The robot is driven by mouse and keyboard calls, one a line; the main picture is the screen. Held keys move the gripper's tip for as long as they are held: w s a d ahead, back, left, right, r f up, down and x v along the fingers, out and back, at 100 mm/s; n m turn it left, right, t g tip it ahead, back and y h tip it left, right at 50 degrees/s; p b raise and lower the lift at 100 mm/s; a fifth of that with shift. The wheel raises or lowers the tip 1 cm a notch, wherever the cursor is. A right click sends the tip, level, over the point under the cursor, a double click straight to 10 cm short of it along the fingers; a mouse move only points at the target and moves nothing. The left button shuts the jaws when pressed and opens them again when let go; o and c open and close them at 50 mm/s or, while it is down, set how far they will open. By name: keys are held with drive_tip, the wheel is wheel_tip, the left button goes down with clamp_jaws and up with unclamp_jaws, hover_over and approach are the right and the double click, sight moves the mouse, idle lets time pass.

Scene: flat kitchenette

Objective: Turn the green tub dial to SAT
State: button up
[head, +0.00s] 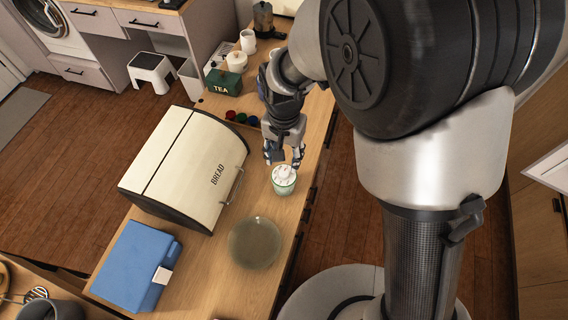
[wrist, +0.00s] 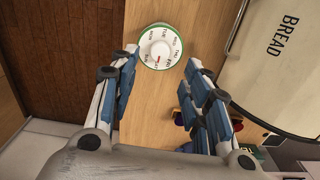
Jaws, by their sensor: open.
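The green tub (head: 284,184) stands upright on the wooden counter, near its right edge in the head view. Its white dial top (head: 284,172) has a raised knob. In the wrist view the dial (wrist: 160,47) shows a ring of small day labels and a red mark on the side toward my gripper. The labels are too small to tell surely which one the mark meets. My gripper (head: 283,159) is open and empty, pointing down near the tub. In the wrist view the dial lies between and just beyond the fingertips (wrist: 161,57), with no contact visible.
A cream bread bin (head: 185,165) stands left of the tub. A glass plate (head: 255,243) and a blue box (head: 137,267) lie nearer. A green tea tin (head: 223,80) and small coloured items (head: 240,117) sit behind. The counter around the tub is clear.

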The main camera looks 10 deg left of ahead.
wheel_tip(320, 180, up, 5)
drive_tip(key=shift+r, duration=0.1)
idle(0.5)
drive_tip(key=s+d+r+t+b, duration=0.1)
drive_tip(key=s+d+r+b, duration=0.1)
drive_tip(key=d+r, duration=0.35)
drive_tip(key=s+d+r+t+b, duration=0.1)
drive_tip(key=s+d+r+b, duration=0.15)
drive_tip(key=d, duration=0.55)
drive_tip(key=s+d+n+t+b, duration=0.1)
drive_tip(key=s+d+t+b, duration=0.1)
drive_tip(key=s+d, duration=0.8)
drive_tip(key=shift+d+r+n+t, duration=0.15)
drive_tip(key=shift+r+n+t, duration=0.15)
